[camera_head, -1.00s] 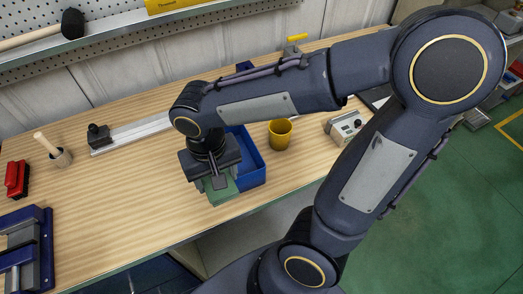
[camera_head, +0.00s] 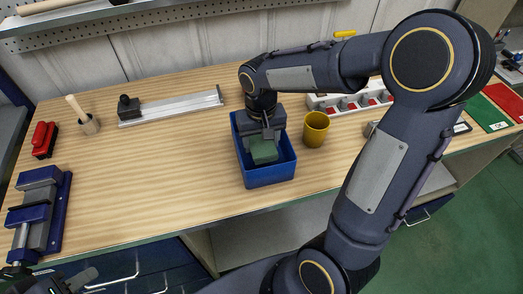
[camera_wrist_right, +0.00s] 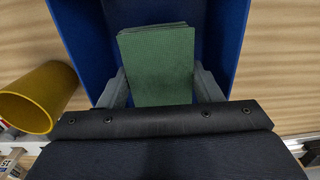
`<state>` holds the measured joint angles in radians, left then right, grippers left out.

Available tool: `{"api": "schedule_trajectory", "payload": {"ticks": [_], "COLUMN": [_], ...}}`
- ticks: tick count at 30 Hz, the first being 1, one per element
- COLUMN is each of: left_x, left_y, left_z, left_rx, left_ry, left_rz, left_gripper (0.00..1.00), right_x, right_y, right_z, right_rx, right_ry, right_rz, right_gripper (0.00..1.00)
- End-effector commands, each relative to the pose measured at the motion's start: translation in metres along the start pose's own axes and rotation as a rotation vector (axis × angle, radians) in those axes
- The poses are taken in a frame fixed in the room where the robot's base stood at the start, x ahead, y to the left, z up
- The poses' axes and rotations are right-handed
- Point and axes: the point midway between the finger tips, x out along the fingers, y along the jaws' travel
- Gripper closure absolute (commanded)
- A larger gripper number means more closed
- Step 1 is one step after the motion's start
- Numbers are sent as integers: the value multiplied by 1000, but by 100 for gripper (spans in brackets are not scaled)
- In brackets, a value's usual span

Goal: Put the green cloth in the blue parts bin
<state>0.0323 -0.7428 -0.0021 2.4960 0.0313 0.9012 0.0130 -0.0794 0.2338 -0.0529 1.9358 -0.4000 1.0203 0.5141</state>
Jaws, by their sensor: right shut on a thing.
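The green cloth (camera_head: 264,151) is a folded block held in my right gripper (camera_head: 264,136), over the inside of the open blue parts bin (camera_head: 270,175). In the right wrist view the cloth (camera_wrist_right: 158,65) sits between the two grey fingers (camera_wrist_right: 158,88), with the blue bin walls (camera_wrist_right: 83,40) on both sides. I cannot tell whether the cloth touches the bin floor. Part of my left gripper (camera_head: 76,281) shows at the bottom left edge of the head view, far from the bin; its jaws are unclear.
A yellow cup (camera_head: 315,129) stands close to the right of the bin. A white block with red parts (camera_head: 350,103) is behind it. A blue vise (camera_head: 40,212), a red tool (camera_head: 44,139) and a metal rail (camera_head: 170,106) are to the left. The bench left of the bin is clear.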

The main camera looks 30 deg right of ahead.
Motion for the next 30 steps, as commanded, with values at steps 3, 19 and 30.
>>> {"api": "schedule_trajectory", "payload": {"ticks": [3,19,30], "left_x": [21,26,26], "left_y": [-10,-12,-12], "left_z": [11,13,13], "left_rx": [0,0,0], "left_ry": [0,0,0], "left_rz": [0,0,0], "left_gripper": [64,64,64], "right_x": [30,39,39], "right_y": [2,2,2], "right_z": [-4,-4,-4], "right_rx": [0,0,0], "right_ry": [-1,0,0], "right_rz": [0,0,0], "right_gripper": [63,38,20]}}
